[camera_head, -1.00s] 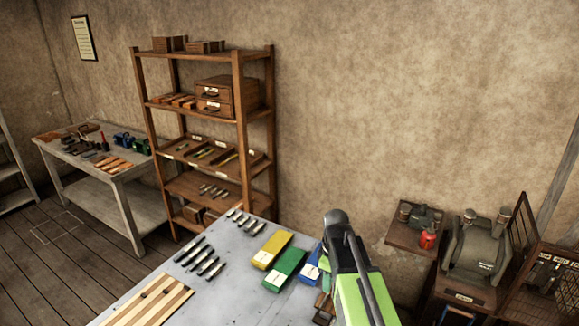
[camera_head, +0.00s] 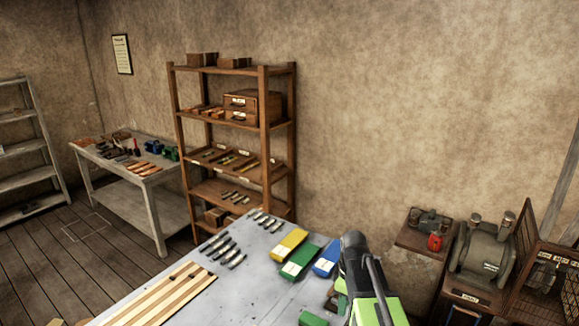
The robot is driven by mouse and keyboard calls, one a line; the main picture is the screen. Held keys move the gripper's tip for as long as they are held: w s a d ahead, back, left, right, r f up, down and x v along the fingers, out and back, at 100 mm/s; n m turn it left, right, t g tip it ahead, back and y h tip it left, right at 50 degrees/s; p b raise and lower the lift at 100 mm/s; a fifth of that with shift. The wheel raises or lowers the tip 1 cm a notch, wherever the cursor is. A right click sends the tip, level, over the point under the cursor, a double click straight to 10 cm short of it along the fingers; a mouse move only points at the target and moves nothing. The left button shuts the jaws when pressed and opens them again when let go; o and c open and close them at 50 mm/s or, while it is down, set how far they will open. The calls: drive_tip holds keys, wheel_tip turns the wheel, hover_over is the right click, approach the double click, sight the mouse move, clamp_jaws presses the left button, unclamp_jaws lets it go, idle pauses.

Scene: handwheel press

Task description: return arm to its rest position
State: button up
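My arm, green and black, shows at the lower middle right (camera_head: 366,280), over the right side of the grey table (camera_head: 222,290). Its dark upper part stands in front of the blue box on the table. My gripper's fingers cannot be made out in this view, so what it holds, if anything, is hidden.
On the table lie a yellow box (camera_head: 288,244), a green box (camera_head: 299,262), a blue box (camera_head: 326,258), several metal pieces and a striped wooden board (camera_head: 165,298). A wooden shelf (camera_head: 264,155) stands behind. A grinder (camera_head: 482,250) is at right.

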drive_tip(key=s+f+m+b, duration=0.3)
drive_tip(key=f+m+b, duration=0.2)
drive_tip(key=f+b, duration=0.1)
drive_tip(key=s+f+m+b, duration=0.4)
drive_tip(key=f+m+b, duration=0.2)
drive_tip(key=f, duration=0.1)
drive_tip(key=shift+s+a+f+m, duration=0.15)
drive_tip(key=shift+s+a+m, duration=0.1)
drive_tip(key=shift+a+m, duration=0.1)
